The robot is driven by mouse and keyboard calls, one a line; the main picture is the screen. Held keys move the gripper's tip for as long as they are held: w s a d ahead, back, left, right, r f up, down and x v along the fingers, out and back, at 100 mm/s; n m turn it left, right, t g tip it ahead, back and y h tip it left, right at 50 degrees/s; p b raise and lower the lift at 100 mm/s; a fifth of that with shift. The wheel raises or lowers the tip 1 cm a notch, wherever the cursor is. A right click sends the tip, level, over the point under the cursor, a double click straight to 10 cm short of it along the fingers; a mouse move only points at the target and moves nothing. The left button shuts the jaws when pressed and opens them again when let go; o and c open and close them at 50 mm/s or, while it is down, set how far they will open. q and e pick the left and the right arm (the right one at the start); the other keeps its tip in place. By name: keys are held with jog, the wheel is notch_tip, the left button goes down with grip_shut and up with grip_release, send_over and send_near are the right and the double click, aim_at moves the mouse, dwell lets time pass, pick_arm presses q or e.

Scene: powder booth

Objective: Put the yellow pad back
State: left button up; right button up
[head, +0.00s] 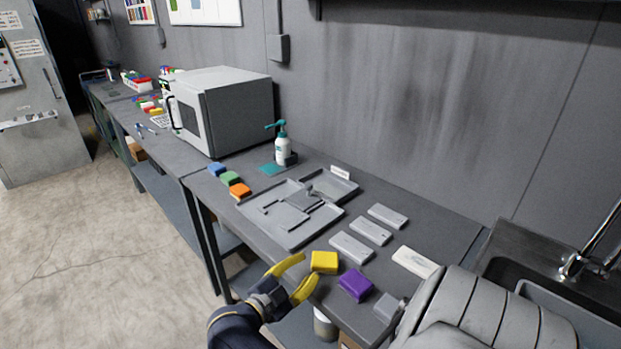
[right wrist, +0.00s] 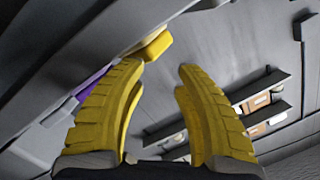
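The yellow pad (head: 324,262) lies on the bench near its front edge, left of the purple pad (head: 356,285). My right gripper (head: 310,267) has yellow fingers, spread open and empty, just off the front edge beside the yellow pad. In the right wrist view the open fingers (right wrist: 160,66) point toward the yellow pad (right wrist: 155,45), which shows just beyond the tip of the left-hand finger. I cannot tell whether that finger touches it. The purple pad (right wrist: 95,92) is partly hidden behind that finger. My left gripper is not in view.
A grey tray (head: 283,236) with compartments lies behind the yellow pad. Blue (head: 217,170), green (head: 230,178) and orange (head: 240,190) pads sit along the front edge farther left. A pump bottle (head: 282,150), a microwave-like box (head: 222,110) and several pale blocks (head: 351,247) stand around.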

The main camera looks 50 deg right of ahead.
jog(key=w+a+f+n+t+y, duration=0.1)
jog(key=w+a+f+n+t, duration=0.7)
jog(key=w+a+n+t, duration=0.6)
jog(key=s+a+f+n+t+y, duration=0.15)
jog(key=f+n+y, duration=0.3)
jog(key=f, duration=0.45)
jog(key=s+a+f+n+y, duration=0.25)
jog(key=f+n+y, duration=0.2)
jog(key=f, duration=0.35)
jog(key=s+a+f+n+t+y, duration=0.1)
jog(key=a+f+n+y, duration=0.25)
jog(key=f+y, duration=0.4)
jog(key=s+f+n+g, duration=0.1)
jog(key=s+f+g, duration=0.3)
jog(key=s+f, duration=0.65)
jog(key=s+f+n+g, duration=0.2)
jog(key=s+f+g, duration=0.35)
jog(key=f, duration=0.75)
jog(key=s+d+f+g, duration=0.2)
jog(key=s+f, duration=0.1)
jog(key=s, duration=0.6)
jog(key=s+d+f+g, duration=0.2)
jog(key=s+f, duration=0.2)
jog(key=s, duration=0.5)
jog(key=s+d+f+g, duration=0.2)
jog(key=s+d+f, duration=0.1)
jog(key=s, duration=0.7)
jog(key=shift+f+m+h, duration=0.35)
jog(key=shift+f, duration=0.2)
